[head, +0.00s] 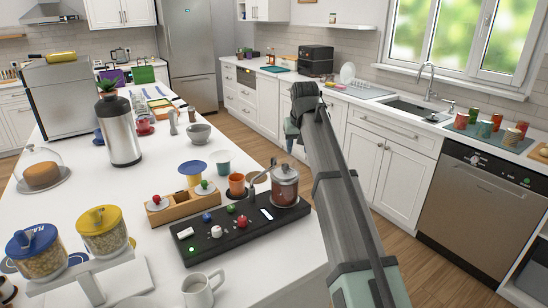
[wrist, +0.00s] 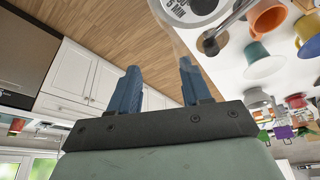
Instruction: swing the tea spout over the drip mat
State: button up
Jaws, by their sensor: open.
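A glass tea jar (head: 285,187) with brown tea and a grey lid stands at the right end of a black board. A grey rod with a dark rounded end (head: 258,177) beside it looks like the tea spout; in the wrist view a dark knob on a metal rod (wrist: 211,46) shows by the round labelled lid (wrist: 190,8). I cannot tell which part of the black board (head: 215,246) is the drip mat. My gripper (wrist: 157,82) is open and empty, its blue fingers apart and clear of the jar. In the head view my arm largely hides it.
Coloured knobs sit on the board. An orange cup (head: 237,184), a teal cup (head: 222,162), a wooden rack (head: 180,208) and a white mug (head: 201,290) stand close by. Yellow-lidded (head: 103,230) and blue-lidded (head: 37,252) jars are at left. Floor is open right of the counter.

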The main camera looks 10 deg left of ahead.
jog(key=n, duration=0.2)
send_near(273, 159)
jog(key=shift+y, duration=0.4)
jog(key=x, duration=0.8)
jog(key=shift+w+d+f, duration=0.25)
jog(key=shift+d+f, duration=0.05)
jog(key=shift+f, duration=0.1)
jog(key=shift+c, duration=0.3)
grip_shut()
